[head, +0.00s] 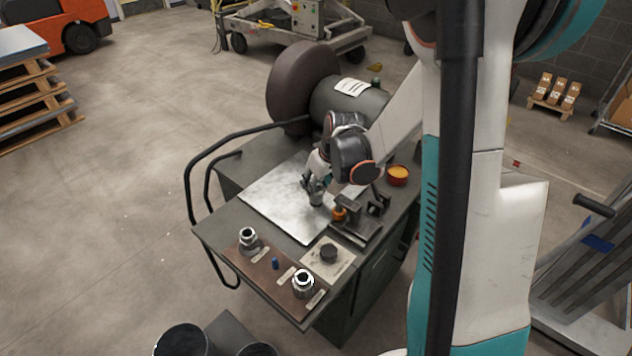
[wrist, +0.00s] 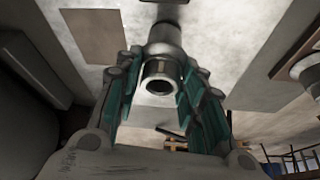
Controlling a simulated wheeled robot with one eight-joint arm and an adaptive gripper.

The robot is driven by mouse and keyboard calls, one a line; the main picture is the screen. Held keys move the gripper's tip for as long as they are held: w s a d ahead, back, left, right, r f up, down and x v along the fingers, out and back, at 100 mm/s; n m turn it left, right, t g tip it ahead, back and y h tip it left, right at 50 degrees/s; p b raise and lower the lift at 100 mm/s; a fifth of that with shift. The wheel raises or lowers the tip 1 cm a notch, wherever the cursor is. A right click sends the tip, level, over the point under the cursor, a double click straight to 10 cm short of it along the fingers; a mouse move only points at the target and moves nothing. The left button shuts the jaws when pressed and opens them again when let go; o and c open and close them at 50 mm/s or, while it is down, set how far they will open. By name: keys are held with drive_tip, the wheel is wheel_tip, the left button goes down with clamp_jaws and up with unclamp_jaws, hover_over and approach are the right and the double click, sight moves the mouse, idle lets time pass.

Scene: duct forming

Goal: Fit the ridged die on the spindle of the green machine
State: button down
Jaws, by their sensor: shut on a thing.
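My gripper (head: 315,186) is over the metal sheet on the green bench-like machine (head: 232,225). It is shut on a grey hollow metal die (head: 316,199), whose open round end shows between the teal finger pads in the wrist view (wrist: 161,78). Ridges on it are too small or blurred to tell. Two shiny ring-shaped dies, one (head: 248,241) at the left and one (head: 303,284) at the front, stand on a brown board. A short blue peg (head: 275,264) stands bare between them. I cannot make out the spindle; my arm hides part of the machine.
A dark round piece (head: 328,252) sits on a pale plate beside the brown board (head: 262,274). A dark block fixture with an orange knob (head: 339,213) is right of the gripper. An orange-filled bowl (head: 397,175) stands behind. A black rail (head: 188,185) edges the left side.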

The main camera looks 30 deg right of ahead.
drive_tip(key=shift+f+b, duration=0.3)
drive_tip(key=c, duration=1)
unclamp_jaws()
drive_tip(key=shift+o, duration=0.2)
drive_tip(key=v, duration=1.2)
